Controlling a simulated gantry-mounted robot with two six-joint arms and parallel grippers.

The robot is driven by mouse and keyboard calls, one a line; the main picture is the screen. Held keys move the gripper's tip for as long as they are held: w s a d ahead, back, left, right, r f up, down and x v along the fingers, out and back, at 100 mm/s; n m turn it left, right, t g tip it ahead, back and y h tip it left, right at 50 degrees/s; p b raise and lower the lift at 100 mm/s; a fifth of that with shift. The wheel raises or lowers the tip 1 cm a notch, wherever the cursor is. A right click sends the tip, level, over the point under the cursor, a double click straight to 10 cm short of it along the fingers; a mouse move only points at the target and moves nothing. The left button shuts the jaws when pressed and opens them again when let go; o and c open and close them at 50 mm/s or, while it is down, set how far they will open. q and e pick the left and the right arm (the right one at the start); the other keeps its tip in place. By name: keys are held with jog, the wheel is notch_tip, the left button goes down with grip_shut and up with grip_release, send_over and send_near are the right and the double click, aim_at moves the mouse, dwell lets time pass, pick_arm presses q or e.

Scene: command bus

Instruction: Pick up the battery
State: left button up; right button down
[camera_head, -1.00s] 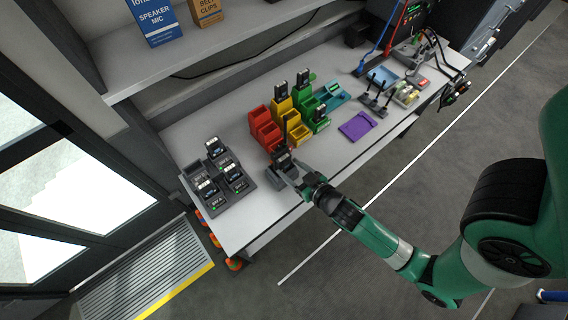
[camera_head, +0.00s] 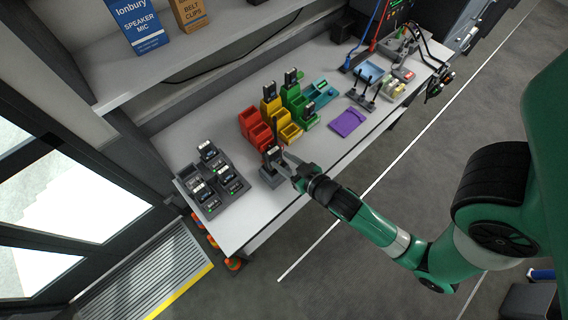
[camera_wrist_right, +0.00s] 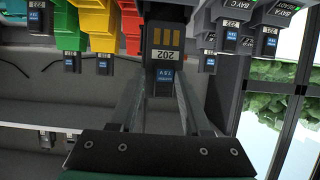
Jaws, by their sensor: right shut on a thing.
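A dark battery (camera_wrist_right: 163,55) with gold contacts, a "202" label and a blue label shows upright in the right wrist view. Both fingers of my right gripper (camera_wrist_right: 160,90) lie along its sides and are shut on it. In the head view my right gripper (camera_head: 283,165) reaches the dark battery (camera_head: 271,154) at the small grey stand (camera_head: 270,178) near the table's front edge. I cannot tell whether the battery's foot is still seated in the stand. My left gripper is not in view.
A grey charger tray (camera_head: 212,187) with several dark units stands to the left. Red bins (camera_head: 254,128), yellow bins (camera_head: 289,130) and green bins (camera_head: 296,101) stand close behind the stand. A purple pad (camera_head: 347,122) lies to the right. The table's front strip is clear.

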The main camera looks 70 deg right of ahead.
notch_tip(320, 180, up, 24)
jog(key=p, duration=1.4)
jog(key=shift+f, duration=0.2)
